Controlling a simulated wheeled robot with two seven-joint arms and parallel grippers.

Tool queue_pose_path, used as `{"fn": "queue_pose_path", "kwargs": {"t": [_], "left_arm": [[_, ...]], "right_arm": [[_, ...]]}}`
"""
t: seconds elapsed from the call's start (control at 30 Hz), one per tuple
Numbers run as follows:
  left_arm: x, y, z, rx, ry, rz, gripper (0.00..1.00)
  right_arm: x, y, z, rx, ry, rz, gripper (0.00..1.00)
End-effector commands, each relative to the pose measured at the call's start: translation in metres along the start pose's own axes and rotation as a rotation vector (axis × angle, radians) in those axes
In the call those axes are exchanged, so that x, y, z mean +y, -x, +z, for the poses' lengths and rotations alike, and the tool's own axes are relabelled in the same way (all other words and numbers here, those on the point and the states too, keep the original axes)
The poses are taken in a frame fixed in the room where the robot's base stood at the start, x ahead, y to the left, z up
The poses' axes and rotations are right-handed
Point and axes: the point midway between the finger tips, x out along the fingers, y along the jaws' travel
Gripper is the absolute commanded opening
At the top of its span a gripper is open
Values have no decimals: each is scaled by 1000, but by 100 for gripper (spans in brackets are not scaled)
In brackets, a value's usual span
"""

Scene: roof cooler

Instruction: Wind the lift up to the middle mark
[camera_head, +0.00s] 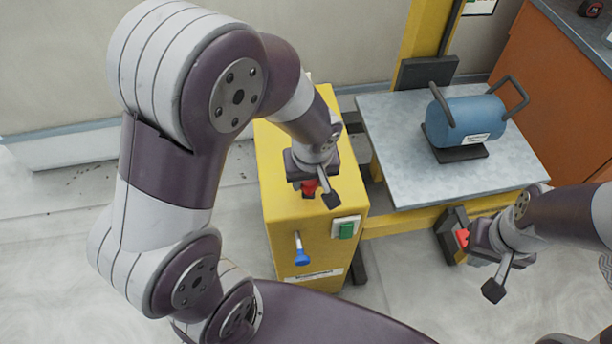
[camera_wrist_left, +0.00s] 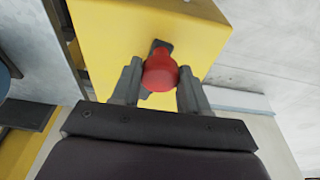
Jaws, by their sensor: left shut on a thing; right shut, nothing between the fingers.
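The lift has a yellow cabinet (camera_head: 290,225) and a grey platform (camera_head: 385,125) on a yellow frame beside a yellow mast (camera_head: 422,40). A red crank knob (camera_wrist_left: 160,72) sits over the cabinet top, on a dark arm mostly hidden beneath it. My left gripper (camera_wrist_left: 158,68) is shut on this knob, one finger on each side. In the head view its wrist covers most of the red knob (camera_head: 309,187). My right gripper (camera_head: 472,246) is shut and empty, low in front of the platform by a red part (camera_head: 462,238). No height mark can be made out.
A blue cylinder with two dark handles (camera_head: 475,120) rests on the platform. The cabinet front has a blue-tipped lever (camera_head: 300,255) and a green switch (camera_head: 347,229). An orange cabinet (camera_head: 560,90) stands at right. The floor at left is clear.

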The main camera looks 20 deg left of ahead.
Motion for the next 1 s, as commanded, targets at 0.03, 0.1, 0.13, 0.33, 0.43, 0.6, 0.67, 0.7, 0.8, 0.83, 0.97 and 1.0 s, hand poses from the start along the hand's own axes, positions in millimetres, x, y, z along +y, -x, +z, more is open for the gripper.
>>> {"fn": "queue_pose_path", "kwargs": {"t": [0.03,0.1,0.13,0.33,0.43,0.6,0.67,0.7,0.8,0.83,0.97,1.0], "left_arm": [[2,0,0,1,0,4,8],[4,0,0,1,0,5,8],[6,-1,0,2,0,5,8],[19,0,1,2,-1,7,8],[22,0,1,2,1,7,8],[22,1,1,3,1,7,8],[22,1,1,3,1,7,8],[22,1,1,3,1,7,8],[25,0,0,4,1,8,8],[27,0,0,4,1,8,8],[35,0,-1,5,-1,9,8],[38,0,-2,5,-1,10,8]], "right_arm": [[0,0,0,0,0,0,0],[0,-1,0,0,0,0,0],[0,-2,0,0,0,0,0],[0,-5,1,0,0,0,0],[0,-5,1,0,0,0,0],[0,-5,1,0,0,0,0],[0,-5,1,0,0,0,0],[0,-5,1,0,0,0,0],[0,-5,1,0,0,0,0],[0,-5,1,0,0,0,0],[0,-6,1,0,0,0,0],[0,-6,1,0,0,0,0]]}}
